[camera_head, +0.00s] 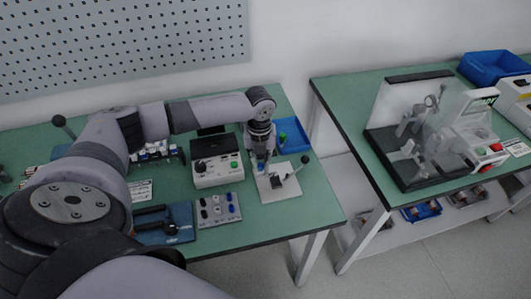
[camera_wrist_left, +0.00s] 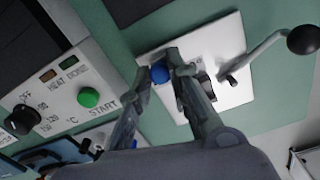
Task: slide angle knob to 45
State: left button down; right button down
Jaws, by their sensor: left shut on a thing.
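A white plate (camera_head: 288,190) lies near the right end of the green table in the head view. It also shows in the wrist view (camera_wrist_left: 228,95), with a small blue knob (camera_wrist_left: 160,74) on it. My left gripper (camera_head: 262,163) points down over the plate's left part. In the left wrist view its fingers (camera_wrist_left: 159,66) close around the blue knob. The fingers hide part of the knob, and I cannot read any angle marking. My right gripper is not in view.
A lever with a black ball (camera_wrist_left: 303,39) rises from the plate's right side. A heater box (camera_head: 217,171) with a green START button (camera_wrist_left: 88,97) stands left of the plate. A blue tray (camera_head: 291,135) lies behind. Another table with a machine (camera_head: 425,150) stands right, across a gap.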

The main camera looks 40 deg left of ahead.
aim_at(260, 165)
pick_arm(q)
jog(key=c, duration=1.5)
grip_release()
jog(key=shift+s+a, duration=0.2)
jog(key=shift+o, duration=0.2)
jog(key=shift+d, duration=0.1)
jog(key=shift+w, duration=0.1)
notch_tip(260, 165, up, 12)
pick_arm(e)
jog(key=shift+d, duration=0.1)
